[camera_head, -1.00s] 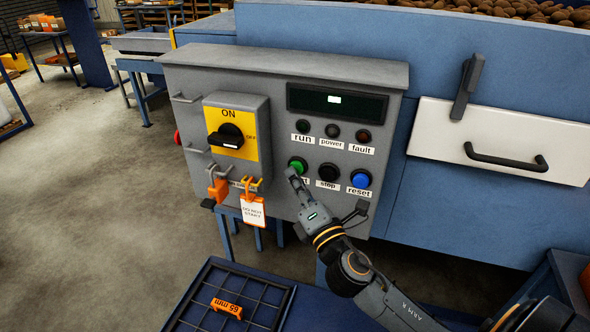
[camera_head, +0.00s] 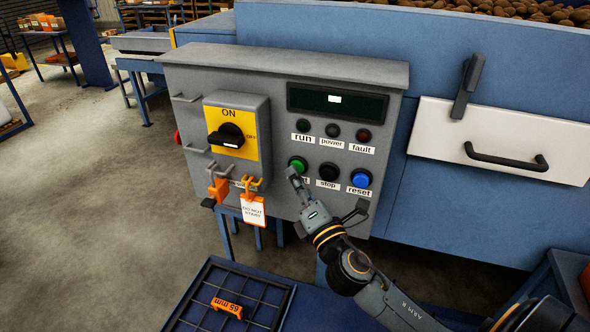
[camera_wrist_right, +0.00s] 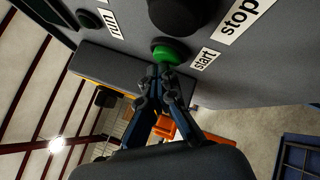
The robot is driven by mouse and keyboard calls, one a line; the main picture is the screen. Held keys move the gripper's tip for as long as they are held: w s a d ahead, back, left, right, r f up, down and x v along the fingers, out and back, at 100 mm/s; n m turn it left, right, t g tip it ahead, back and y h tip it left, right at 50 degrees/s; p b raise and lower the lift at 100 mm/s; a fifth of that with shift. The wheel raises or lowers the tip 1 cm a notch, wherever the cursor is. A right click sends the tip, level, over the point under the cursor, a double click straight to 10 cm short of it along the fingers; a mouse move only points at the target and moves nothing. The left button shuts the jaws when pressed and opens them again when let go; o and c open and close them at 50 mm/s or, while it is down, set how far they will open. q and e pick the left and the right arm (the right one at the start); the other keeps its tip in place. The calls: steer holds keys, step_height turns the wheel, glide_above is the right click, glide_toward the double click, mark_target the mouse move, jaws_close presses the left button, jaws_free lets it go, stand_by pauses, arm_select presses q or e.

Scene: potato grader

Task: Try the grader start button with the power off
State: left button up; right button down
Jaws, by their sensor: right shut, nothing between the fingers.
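The green start button (camera_head: 298,164) is on the grey control box (camera_head: 270,100), left of the black stop button (camera_head: 328,172) and the blue reset button (camera_head: 361,178). My right gripper (camera_head: 292,175) is shut and empty, its tips just below the green button. In the right wrist view, the fingertips (camera_wrist_right: 160,72) are at the lower edge of the green button (camera_wrist_right: 165,55); I cannot tell whether they touch. The black rotary switch (camera_head: 227,137) sits on a yellow plate marked ON and OFF, its handle lying sideways. The run, power and fault lamps (camera_head: 333,131) look dark. My left gripper is out of view.
An orange lockout piece with a white "do not start" tag (camera_head: 253,211) hangs under the switch. A black grid tray (camera_head: 190,316) with an orange "65 mm" piece (camera_head: 227,307) lies below. A white panel with a black handle (camera_head: 500,140) is at the right.

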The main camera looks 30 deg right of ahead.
steer(key=shift+d, duration=0.1)
stand_by(0.3)
steer(key=shift+w+d+r, duration=0.15)
steer(key=shift+w+d, duration=0.05)
steer(key=shift+d, duration=0.05)
stand_by(0.3)
steer(key=shift+s+a, duration=0.1)
stand_by(0.4)
steer(key=s+a, duration=0.3)
steer(key=a, duration=0.1)
steer(key=shift+s+a+f, duration=0.2)
steer(key=shift+s, duration=0.2)
steer(key=shift+f, duration=0.1)
stand_by(0.6)
